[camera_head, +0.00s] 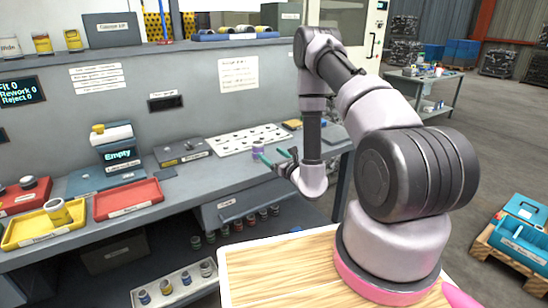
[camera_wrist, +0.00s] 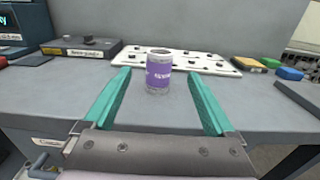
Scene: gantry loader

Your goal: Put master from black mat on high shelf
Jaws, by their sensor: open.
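A small grey cylinder with a purple label (camera_head: 258,149) stands upright on the grey bench; its lettering is too small to read surely, so I cannot confirm it is the master. In the wrist view the cylinder (camera_wrist: 158,72) is centred ahead, between the lines of the two teal fingers. My gripper (camera_wrist: 158,88) is open and empty, with the cylinder at or just beyond the fingertips. In the head view my gripper (camera_head: 273,158) is low over the bench. A dark flat mat (camera_wrist: 302,97) lies at the right. The high shelf (camera_head: 180,46) runs above the back panel.
A white board with dark knobs (camera_head: 240,139) lies behind the cylinder. Red (camera_head: 128,198) and yellow (camera_head: 42,225) trays are at the left. Yellow cans and a blue tray (camera_head: 235,36) occupy parts of the shelf. Small blocks (camera_wrist: 289,73) lie right of the board.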

